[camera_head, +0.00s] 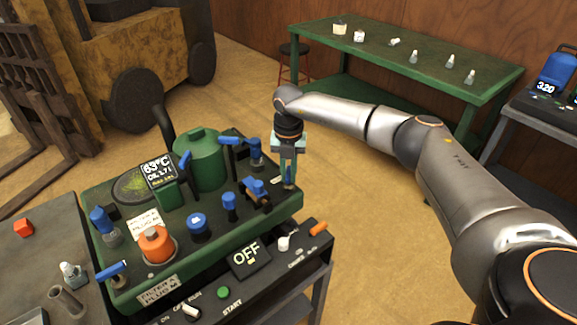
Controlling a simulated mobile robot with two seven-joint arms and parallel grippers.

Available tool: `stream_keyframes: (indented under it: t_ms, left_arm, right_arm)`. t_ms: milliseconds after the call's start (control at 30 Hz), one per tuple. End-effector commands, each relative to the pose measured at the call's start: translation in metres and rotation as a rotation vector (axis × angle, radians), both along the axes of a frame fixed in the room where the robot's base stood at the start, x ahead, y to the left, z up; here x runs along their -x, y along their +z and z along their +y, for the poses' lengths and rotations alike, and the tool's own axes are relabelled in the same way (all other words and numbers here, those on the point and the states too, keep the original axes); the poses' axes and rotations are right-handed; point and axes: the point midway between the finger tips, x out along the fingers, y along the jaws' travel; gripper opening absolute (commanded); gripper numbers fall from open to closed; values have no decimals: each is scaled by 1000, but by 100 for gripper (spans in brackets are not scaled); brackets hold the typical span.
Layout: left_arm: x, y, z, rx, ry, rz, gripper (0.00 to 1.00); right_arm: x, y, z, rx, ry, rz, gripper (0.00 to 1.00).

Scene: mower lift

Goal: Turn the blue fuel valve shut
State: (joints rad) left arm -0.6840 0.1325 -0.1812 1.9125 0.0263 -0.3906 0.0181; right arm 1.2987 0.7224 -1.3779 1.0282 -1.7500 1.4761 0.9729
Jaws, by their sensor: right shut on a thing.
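My right gripper (288,160) points down at the right edge of the green mower engine deck (284,207). Its fingers are close together around a slim upright part, which I take to be the blue fuel valve (290,183); the fingers hide most of it, and its turn angle cannot be told. Just left of the fingers is a blue lever handle (257,188) on a dark fitting, apart from the gripper. My left gripper is not in view.
Other blue fittings stand close by: a lever valve (254,151), a round cap (197,223) and a small knob (229,203). A green tank (201,160) and orange cap (156,244) rise from the deck. A panel reads OFF (247,257). A green workbench (420,65) stands behind.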

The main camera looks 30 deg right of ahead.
Motion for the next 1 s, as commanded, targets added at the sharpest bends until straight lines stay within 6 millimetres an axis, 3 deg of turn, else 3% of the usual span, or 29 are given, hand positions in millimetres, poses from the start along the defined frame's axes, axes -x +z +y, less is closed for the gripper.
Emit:
stream_keyframes:
  t_ms: [33, 500, 1000]
  left_arm:
    - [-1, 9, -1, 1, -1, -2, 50]
    - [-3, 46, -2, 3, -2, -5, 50]
    - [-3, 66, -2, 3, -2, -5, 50]
  right_arm:
    - [-1, 5, 0, 1, -47, -2, 0]
    - [-1, 5, 0, 0, -486, -2, 0]
    - [-1, 3, -1, 0, -785, -4, 0]
